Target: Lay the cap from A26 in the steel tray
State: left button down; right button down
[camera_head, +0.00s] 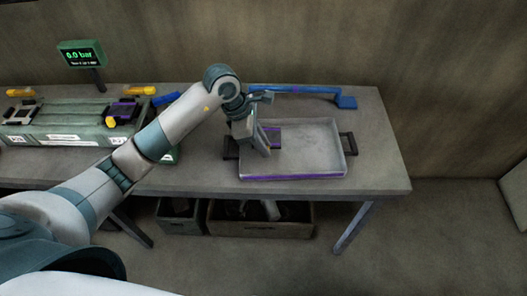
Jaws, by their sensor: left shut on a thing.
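The steel tray (318,154) lies on the right part of the bench, a shallow pale metal tray with dark side handles and a purple strip along its front edge. My left arm reaches in from the left, and my left gripper (262,142) is over the left part of the tray, pointing down. It is shut on a small piece, most likely the cap, which the fingers largely hide. A small dark and purple patch (273,130) shows just right of the fingers; I cannot tell whether it belongs to the cap. I cannot tell whether the held piece touches the tray floor. My right gripper is not in view.
A green engine block (70,137) with labels stands on the left of the bench (375,140). A green display (81,54) reads 0.0 bar behind it. A long blue tool (300,90) lies behind the tray. The tray's right half is empty. Crates (262,229) stand underneath.

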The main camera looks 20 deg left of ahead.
pick_arm(q)
jog(key=shift+f, duration=0.25)
notch_tip(320, 180, down, 3)
jog(key=shift+r+p, duration=0.15)
jog(key=shift+p, duration=0.7)
jog(key=shift+f, duration=0.4)
jog(key=c, duration=2.1)
grip_release()
jog(key=shift+f, duration=0.15)
jog(key=o, duration=0.4)
